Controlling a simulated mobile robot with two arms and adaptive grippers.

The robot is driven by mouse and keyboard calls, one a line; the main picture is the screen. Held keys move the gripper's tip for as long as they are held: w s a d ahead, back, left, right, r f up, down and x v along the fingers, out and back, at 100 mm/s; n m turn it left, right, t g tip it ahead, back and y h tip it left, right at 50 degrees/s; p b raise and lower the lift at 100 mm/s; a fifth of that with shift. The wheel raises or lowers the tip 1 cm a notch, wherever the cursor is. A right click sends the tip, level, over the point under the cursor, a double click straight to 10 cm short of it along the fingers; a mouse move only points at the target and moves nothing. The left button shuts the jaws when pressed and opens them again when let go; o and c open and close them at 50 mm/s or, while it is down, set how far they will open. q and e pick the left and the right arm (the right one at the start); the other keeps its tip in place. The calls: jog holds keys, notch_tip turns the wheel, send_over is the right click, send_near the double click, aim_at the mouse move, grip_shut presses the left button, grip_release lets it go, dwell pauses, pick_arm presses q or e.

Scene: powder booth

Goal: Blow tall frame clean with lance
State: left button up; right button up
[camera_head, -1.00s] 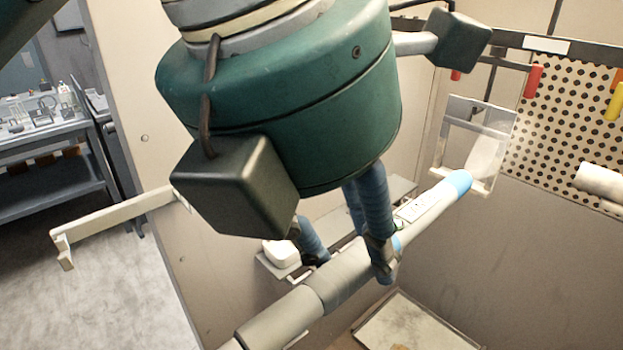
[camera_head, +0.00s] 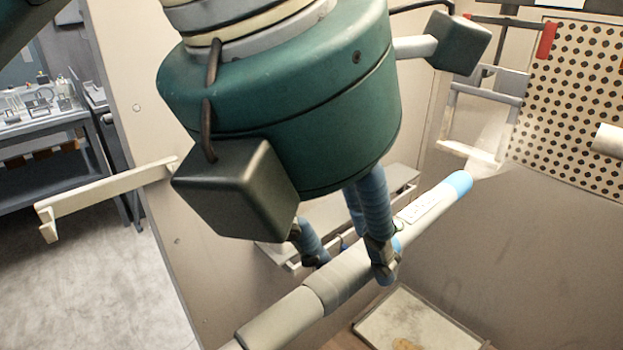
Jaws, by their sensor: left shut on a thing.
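My left gripper (camera_head: 350,262) is shut around the lance (camera_head: 345,272), a grey tube with a pale label and a blue tip (camera_head: 456,184). The lance slants up to the right, toward the back of the booth. A whitish plume (camera_head: 489,146) spreads from its tip. The tall frame (camera_head: 488,92), pale with crossbars, hangs behind the tip, and the plume overlaps its lower right corner. I cannot tell whether the tip touches it. My right gripper is not in view.
A shelf (camera_head: 405,177) runs behind the lance. A pale tray (camera_head: 385,322) lies below. A pale hooked bar (camera_head: 105,190) sticks out left. A bench (camera_head: 45,130) stands far left.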

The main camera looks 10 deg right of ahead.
pick_arm(q)
jog(key=shift+w+f, duration=0.1)
jog(key=w+a, duration=0.7)
jog(key=w, duration=0.3)
dwell(1.3)
jog(key=s+a+b, duration=0.3)
jog(key=s+a, duration=0.4)
jog(key=a, duration=0.4)
jog(key=shift+d, duration=0.1)
grip_shut()
jog(key=shift+s, duration=0.1)
